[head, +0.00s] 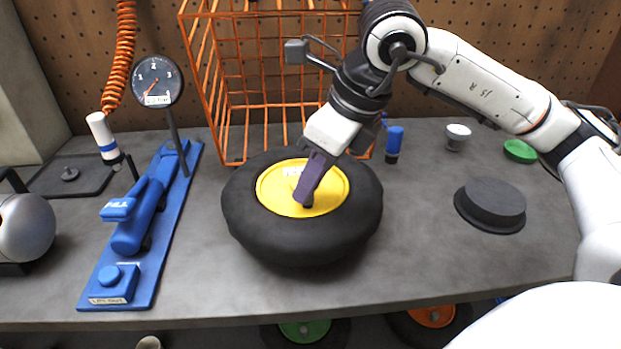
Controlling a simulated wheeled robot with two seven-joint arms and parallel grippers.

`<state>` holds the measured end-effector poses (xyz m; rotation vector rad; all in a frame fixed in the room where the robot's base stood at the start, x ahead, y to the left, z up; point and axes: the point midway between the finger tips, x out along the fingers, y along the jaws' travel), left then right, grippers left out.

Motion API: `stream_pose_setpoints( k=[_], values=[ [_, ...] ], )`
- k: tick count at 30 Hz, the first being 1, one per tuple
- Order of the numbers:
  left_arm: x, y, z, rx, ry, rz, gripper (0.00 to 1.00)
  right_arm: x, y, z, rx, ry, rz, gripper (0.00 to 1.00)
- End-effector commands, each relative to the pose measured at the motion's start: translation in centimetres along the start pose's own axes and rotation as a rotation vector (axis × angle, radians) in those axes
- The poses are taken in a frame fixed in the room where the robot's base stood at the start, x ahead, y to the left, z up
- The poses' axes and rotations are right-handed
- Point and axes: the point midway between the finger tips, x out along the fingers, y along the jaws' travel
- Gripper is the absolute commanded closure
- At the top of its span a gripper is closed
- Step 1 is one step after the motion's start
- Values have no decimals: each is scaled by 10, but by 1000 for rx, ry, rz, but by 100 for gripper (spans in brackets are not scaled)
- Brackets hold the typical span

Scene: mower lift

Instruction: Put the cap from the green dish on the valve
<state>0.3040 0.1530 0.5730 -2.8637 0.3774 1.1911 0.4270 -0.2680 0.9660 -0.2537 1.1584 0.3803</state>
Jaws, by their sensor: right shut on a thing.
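The wheel, a black tyre (295,245) with a yellow hub (275,196), lies flat on the bench in the middle. My right gripper (306,198) reaches down over the hub and is shut on a small dark piece, which looks like the cap (308,205). It is low at the hub's right part. The fingers hide the spot under them, so I cannot make out the valve or whether the cap touches it. The green dish (520,151) sits at the back right, and no cap shows in it. My left gripper is out of view.
A blue inflator with a gauge (157,80) stands left of the wheel. An orange wire cage (225,100) is behind it. A blue bottle (394,142), a white cup (458,136) and a black round block (490,205) are to the right. The bench's front right is clear.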

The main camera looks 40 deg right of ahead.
Motion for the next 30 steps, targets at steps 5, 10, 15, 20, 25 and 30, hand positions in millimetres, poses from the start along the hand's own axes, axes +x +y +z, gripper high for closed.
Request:
stream_pose_setpoints(
  k=[5, 10, 15, 20, 25, 30],
  values=[
    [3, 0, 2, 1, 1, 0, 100, 3, 0, -1, 0, 0, 0, 100],
    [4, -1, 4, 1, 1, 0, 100, 6, 0, -2, 0, 0, 0, 100],
    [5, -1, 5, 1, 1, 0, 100, 7, 0, -3, 0, 0, 0, 80],
    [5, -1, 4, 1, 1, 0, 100, 6, 0, -3, 0, 0, 0, 62],
    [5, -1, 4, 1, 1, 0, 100, 6, 0, -3, 0, 0, 0, 60],
    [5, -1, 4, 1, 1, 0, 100, 6, 0, -3, 0, 0, 0, 49]
  ],
)
